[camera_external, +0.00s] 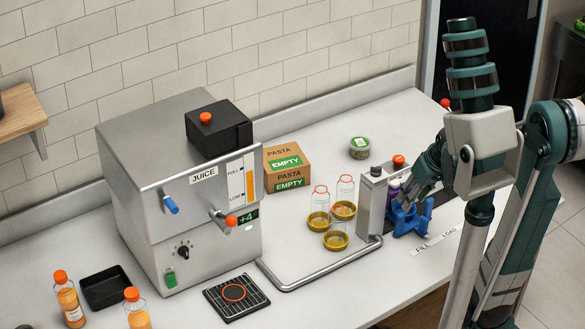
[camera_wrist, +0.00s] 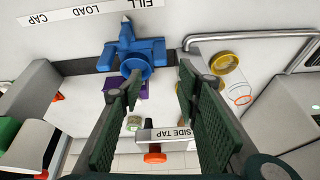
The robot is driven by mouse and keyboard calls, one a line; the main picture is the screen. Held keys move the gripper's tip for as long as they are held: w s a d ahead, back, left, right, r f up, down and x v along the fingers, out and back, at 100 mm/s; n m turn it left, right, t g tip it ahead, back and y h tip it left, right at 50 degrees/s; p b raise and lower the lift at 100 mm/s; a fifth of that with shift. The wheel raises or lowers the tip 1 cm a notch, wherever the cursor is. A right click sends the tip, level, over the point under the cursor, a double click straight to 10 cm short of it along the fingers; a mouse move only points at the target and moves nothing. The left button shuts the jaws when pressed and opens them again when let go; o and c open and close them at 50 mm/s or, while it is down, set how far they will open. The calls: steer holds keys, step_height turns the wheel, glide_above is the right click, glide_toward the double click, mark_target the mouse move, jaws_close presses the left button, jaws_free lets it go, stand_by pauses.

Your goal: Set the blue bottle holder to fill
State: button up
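The blue bottle holder (camera_external: 412,216) sits at the right of the counter beside a grey post. In the wrist view the holder (camera_wrist: 134,58) shows a round open cup, side arms and a light-tipped pointer. The pointer tip lies near the gap between the FILL label (camera_wrist: 147,4) and the LOAD CAP label (camera_wrist: 80,12). My gripper (camera_wrist: 158,84) is open, its fingers spread with the holder just beyond their tips. I see no clear contact. In the external view my gripper (camera_external: 428,180) is right above and beside the holder, partly hiding it.
The side tap (camera_wrist: 165,134) with an orange knob and a purple part (camera_wrist: 138,88) stand close to the holder. Clear bottles on yellow bases (camera_external: 335,240) stand to the left, edged by a metal rail (camera_external: 325,272). The juice machine (camera_external: 180,200) is farther left.

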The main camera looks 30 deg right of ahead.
mark_target(401, 214)
steer(key=f+m, duration=0.1)
steer(key=m, duration=1)
steer(key=w+f+m+p, duration=0.1)
steer(key=m, duration=1.1)
steer(key=f+m, duration=0.1)
steer(key=m, duration=1)
steer(key=shift+w+f+m, duration=0.2)
steer(key=shift+f+m, duration=0.2)
steer(key=shift+f, duration=0.1)
steer(key=shift+b+x, duration=0.8)
steer(key=shift+x, duration=3)
steer(key=shift+w, duration=0.1)
